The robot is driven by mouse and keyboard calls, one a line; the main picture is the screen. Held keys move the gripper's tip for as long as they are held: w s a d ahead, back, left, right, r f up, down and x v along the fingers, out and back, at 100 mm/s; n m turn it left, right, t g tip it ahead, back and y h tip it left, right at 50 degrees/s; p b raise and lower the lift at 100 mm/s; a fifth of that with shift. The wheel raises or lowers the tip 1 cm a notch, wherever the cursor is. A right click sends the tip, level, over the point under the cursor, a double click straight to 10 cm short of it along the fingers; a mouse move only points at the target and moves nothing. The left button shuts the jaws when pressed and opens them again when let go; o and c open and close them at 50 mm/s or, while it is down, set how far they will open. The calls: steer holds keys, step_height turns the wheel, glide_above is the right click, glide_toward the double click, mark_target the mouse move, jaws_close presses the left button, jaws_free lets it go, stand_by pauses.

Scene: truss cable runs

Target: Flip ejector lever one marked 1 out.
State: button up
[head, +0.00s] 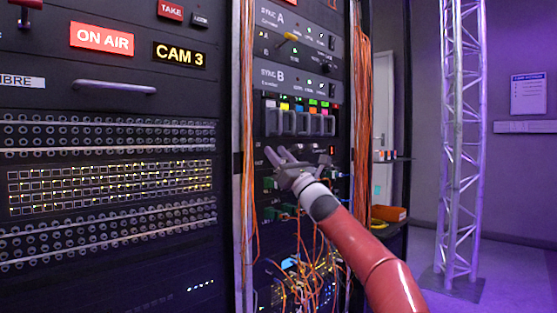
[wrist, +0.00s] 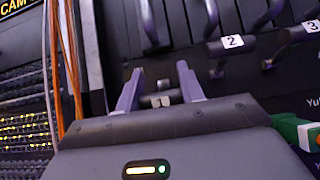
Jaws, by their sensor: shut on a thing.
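Ejector lever one (wrist: 161,100) is a dark bar with a white label marked 1, low in the middle of the wrist view. My gripper (wrist: 160,70) is shut on it, with one finger on each side of the bar. The fingers and palm hide part of the lever. In the head view my gripper (head: 276,153) is at the rack, just below the row of grey card modules (head: 303,123). Lever one cannot be made out there behind it.
Lever two (wrist: 233,43) and lever three (wrist: 311,27) sit to the right in the wrist view. Orange cables (head: 248,120) hang left of my gripper. A green connector (wrist: 300,131) is at the lower right. More loose cables (head: 300,280) hang below.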

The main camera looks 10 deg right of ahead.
stand_by(0.5)
steer(key=o, duration=1)
steer(key=v, duration=0.8)
steer(key=shift+w, duration=0.1)
